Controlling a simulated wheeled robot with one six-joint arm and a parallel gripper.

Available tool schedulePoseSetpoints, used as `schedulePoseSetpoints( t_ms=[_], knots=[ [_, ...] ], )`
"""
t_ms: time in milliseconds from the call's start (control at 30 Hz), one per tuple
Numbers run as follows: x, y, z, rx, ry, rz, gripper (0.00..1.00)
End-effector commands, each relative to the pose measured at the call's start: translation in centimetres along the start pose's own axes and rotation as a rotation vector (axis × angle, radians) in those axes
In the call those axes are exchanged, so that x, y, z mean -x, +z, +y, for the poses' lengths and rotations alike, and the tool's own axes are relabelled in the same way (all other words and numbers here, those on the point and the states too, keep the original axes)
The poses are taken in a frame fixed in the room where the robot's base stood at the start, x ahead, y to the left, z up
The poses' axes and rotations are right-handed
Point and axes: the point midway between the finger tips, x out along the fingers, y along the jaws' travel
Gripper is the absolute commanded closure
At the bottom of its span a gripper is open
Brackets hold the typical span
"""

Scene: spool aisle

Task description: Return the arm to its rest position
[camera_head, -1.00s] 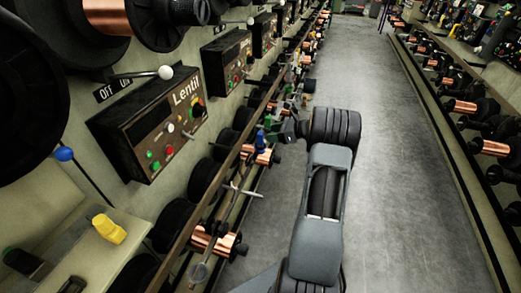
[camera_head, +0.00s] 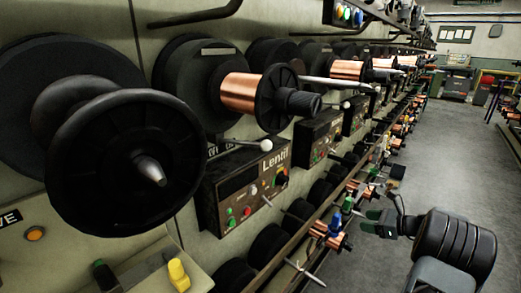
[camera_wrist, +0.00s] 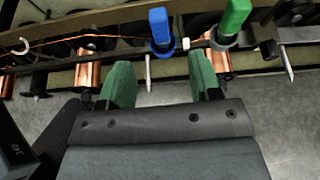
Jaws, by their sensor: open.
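My gripper (camera_head: 374,221) is at the lower right in the head view, beside the lower rack of spools. In the wrist view my gripper (camera_wrist: 160,78) shows two green fingers spread apart with nothing between them. My dark, ribbed arm reaches up from the bottom right of the head view. A blue handle (camera_wrist: 160,27) and a green handle (camera_wrist: 234,20) stand on the rack just past the fingertips in the wrist view. They look apart from the fingers, though depth is hard to judge.
A machine wall with large black spools (camera_head: 125,165), a copper spool (camera_head: 243,92) and a Lentil control box (camera_head: 243,190) lines the left. A lower rack with copper spools (camera_head: 328,234) runs beside my gripper. The grey floor (camera_head: 440,150) is open along the aisle.

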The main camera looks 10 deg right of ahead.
Motion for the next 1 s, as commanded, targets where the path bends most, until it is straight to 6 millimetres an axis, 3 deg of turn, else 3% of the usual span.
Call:
schedulePoseSetpoints(
  t_ms=[67,200,267,467,700,833,1000],
  knots=[
    [-0.1,-1.1,0.4,0.076,0.012,0.048,0.42],
    [-0.2,-4.9,4.0,0.239,0.12,0.203,0.42],
    [0.0,-4.3,6.3,0.363,0.204,0.281,0.42],
    [0.8,1.1,14.1,0.823,0.52,0.472,0.42],
    [3.7,10.9,23.5,1.479,0.922,0.607,0.42],
    [5.4,15.5,27.5,1.78,1.062,0.642,0.42],
    [6.8,20.4,31.3,2.038,1.116,0.661,0.42]
  ],
)
